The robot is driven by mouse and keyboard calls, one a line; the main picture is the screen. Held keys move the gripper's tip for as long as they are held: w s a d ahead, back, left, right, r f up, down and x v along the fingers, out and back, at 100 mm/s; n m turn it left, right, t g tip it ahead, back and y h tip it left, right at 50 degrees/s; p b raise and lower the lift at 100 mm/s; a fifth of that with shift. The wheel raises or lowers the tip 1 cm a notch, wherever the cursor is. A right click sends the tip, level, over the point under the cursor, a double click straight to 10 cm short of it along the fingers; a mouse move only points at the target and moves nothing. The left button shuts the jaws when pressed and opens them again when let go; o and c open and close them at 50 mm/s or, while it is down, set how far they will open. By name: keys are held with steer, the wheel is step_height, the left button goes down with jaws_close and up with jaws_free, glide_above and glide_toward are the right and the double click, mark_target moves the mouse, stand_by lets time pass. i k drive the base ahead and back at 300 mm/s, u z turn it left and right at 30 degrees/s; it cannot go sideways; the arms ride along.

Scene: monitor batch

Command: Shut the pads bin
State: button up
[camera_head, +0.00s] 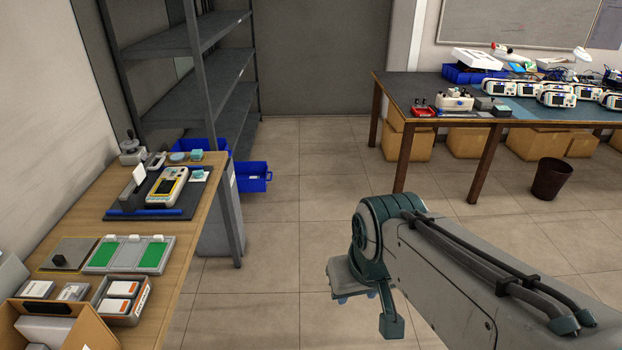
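No bin is clearly marked as the pads bin. A flat grey square with a black knob (68,253) and yellow edging lies on the wooden table at left; I cannot tell if it is a lid. Beside it is a grey tray with green panels (128,254) and small white tabs. In front is a small open-topped grey bin (134,308) holding white and orange packs. My arm reaches in from the lower right. My gripper (364,299) is over the floor, right of the table and apart from it; its fingers are not clear.
An open cardboard box (75,335) stands at the table's near corner. A dark mat (122,207) with a white handheld device (167,187) lies farther back. Blue bins (254,177) sit by the grey shelves (205,85). Floor between this table and the far workbench (392,88) is clear.

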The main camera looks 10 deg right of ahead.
mark_target(243, 170)
steer(key=z, duration=0.7)
steer(key=i, duration=0.55)
steer(key=z, duration=0.6)
steer(key=i, duration=1.55)
steer(key=u, duration=1.05)
steer(key=i, duration=0.85)
steer(key=u, duration=1.2)
steer(key=i, duration=2.05)
steer(key=z, duration=0.05)
